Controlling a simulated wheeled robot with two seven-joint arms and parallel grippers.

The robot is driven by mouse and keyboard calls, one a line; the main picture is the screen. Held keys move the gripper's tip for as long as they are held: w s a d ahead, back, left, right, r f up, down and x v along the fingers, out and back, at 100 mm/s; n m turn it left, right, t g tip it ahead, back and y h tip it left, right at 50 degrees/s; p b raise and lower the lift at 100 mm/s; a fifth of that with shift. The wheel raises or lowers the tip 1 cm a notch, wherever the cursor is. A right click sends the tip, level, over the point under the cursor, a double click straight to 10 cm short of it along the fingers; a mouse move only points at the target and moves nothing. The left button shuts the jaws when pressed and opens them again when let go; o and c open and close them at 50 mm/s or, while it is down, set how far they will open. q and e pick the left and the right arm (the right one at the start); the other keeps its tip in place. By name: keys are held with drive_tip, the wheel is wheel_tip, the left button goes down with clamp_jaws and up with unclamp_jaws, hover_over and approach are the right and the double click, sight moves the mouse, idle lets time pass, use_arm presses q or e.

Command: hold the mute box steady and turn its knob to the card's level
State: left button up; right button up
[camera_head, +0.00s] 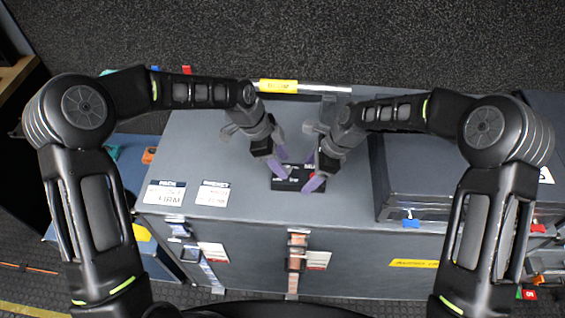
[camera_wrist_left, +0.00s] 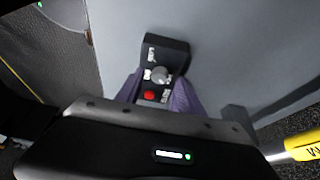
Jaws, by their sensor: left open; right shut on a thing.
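The mute box (camera_head: 287,184) is a small black box on top of the grey case. In the left wrist view the mute box (camera_wrist_left: 176,50) shows a grey round knob (camera_wrist_left: 160,74), a red button (camera_wrist_left: 150,95) and white lettering. My left gripper (camera_head: 280,164) is open, its purple fingers over the box and to either side of its near part in the wrist view. My right gripper (camera_head: 312,174) is shut on the box's right end; its fingers partly hide the box. Two white cards, one left (camera_head: 165,193) and one right (camera_head: 213,194), lie left of the box; their small print is unclear.
The grey case (camera_head: 240,215) has latches on its front. A second dark case (camera_head: 420,190) with a blue latch stands at the right. A yellow label (camera_head: 278,86) is at the back edge.

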use_arm(q)
drive_tip(key=v, duration=1.1)
drive_tip(key=shift+f, duration=0.1)
use_arm(e)
drive_tip(key=o, duration=1.7)
drive_tip(key=shift+o, duration=0.2)
drive_tip(key=v, duration=1.2)
use_arm(q)
drive_tip(key=shift+s, duration=0.1)
